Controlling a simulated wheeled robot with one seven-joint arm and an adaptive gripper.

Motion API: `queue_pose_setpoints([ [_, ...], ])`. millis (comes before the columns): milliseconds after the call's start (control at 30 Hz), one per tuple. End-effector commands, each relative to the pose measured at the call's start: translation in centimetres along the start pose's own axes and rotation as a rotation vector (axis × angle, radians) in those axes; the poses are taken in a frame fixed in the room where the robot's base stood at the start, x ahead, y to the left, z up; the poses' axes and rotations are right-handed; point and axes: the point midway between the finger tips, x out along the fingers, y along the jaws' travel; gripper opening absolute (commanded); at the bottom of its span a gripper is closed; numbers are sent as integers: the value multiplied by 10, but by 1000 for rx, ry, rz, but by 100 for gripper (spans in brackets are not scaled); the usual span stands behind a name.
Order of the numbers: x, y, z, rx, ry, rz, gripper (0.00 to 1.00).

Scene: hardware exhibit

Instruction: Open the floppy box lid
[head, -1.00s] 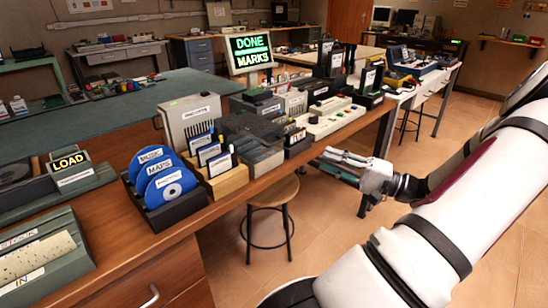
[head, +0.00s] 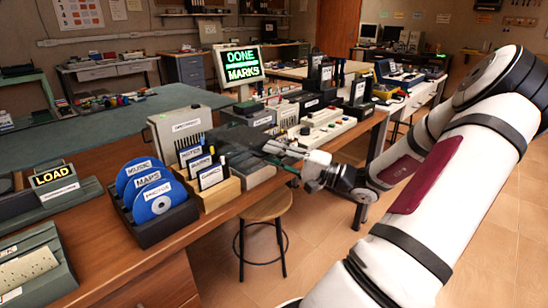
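The floppy box appears to be the grey box (head: 257,173) near the table's front edge, just right of the wooden holder. My gripper (head: 268,152) is at the right front side of this box, close to the lid's edge. I cannot tell whether a fingertip touches the lid. The fingers hide part of the box's right side.
A wooden holder (head: 216,194) with labelled disks and a dark rack of blue discs (head: 154,195) stand to the left. A beige case (head: 180,124) is behind. A button panel (head: 328,129) is to the right. A stool (head: 266,207) stands in front, below.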

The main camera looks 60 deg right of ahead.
Motion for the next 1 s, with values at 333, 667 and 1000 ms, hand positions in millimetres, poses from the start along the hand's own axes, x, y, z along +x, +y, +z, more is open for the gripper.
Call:
queue_pose_setpoints([
  [333,2,0,0,0,0,0,15],
  [667,2,0,0,-1,0,1,0],
  [1000,6,-15,-2,16,-1,51,0],
])
